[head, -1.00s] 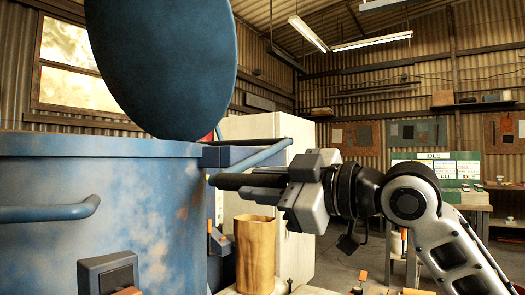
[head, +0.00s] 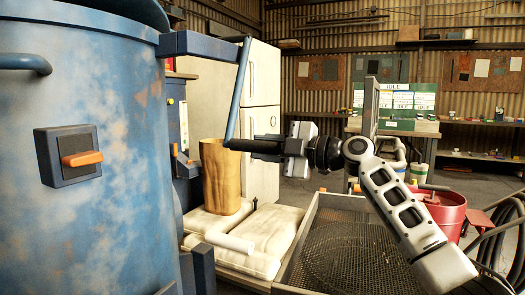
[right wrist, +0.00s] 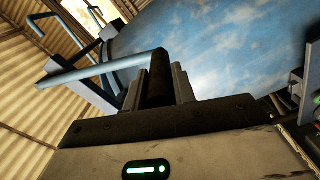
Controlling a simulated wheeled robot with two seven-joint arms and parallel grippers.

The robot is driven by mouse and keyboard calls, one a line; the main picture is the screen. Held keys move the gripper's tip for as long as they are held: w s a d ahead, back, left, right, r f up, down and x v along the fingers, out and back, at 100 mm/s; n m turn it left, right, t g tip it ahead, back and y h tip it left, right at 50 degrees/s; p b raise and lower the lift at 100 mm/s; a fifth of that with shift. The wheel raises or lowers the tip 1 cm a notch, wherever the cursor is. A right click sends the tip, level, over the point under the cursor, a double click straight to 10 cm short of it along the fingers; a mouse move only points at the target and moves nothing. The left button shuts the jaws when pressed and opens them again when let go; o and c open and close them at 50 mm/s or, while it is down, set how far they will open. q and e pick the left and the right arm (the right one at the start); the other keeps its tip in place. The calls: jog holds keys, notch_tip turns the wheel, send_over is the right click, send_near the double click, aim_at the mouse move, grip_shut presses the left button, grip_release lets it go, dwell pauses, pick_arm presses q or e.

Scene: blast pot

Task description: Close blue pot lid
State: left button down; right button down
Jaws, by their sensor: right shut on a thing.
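The blue pot (head: 110,120) fills the left of the head view. Part of its dark blue lid (head: 125,10) shows at the top edge; most of it is cut off, so I cannot tell how far it is closed. A blue arm (head: 200,44) reaches right from the pot's rim, and a thin blue lever bar (head: 238,88) slopes down from its end. My right gripper (head: 236,143) is shut on the bar's lower end. In the right wrist view the bar (right wrist: 105,68) runs into the dark fingers (right wrist: 160,80). My left gripper is not in view.
A tan cylinder (head: 221,180) stands on pale sacks (head: 265,235) below the bar. A mesh-bottomed tray (head: 345,250) lies right of them, with a red bucket (head: 445,212) beyond. A white cabinet (head: 262,85) stands behind. An orange-handled switch box (head: 70,155) is on the pot.

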jog(key=w, duration=0.1)
jog(key=w+d, duration=0.2)
jog(key=shift+w+d+f+n, duration=0.1)
jog(key=shift+f+n, duration=0.15)
jog(key=shift+n, duration=0.15)
jog(key=shift+w+d+f+p, duration=0.25)
jog(key=shift+w+d+p, duration=0.1)
jog(key=shift+w+p, duration=0.3)
jog(key=c, duration=1.1)
grip_release()
jog(key=shift+c, duration=0.2)
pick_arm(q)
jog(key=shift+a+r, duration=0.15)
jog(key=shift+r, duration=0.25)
pick_arm(e)
jog(key=shift+f, duration=0.1)
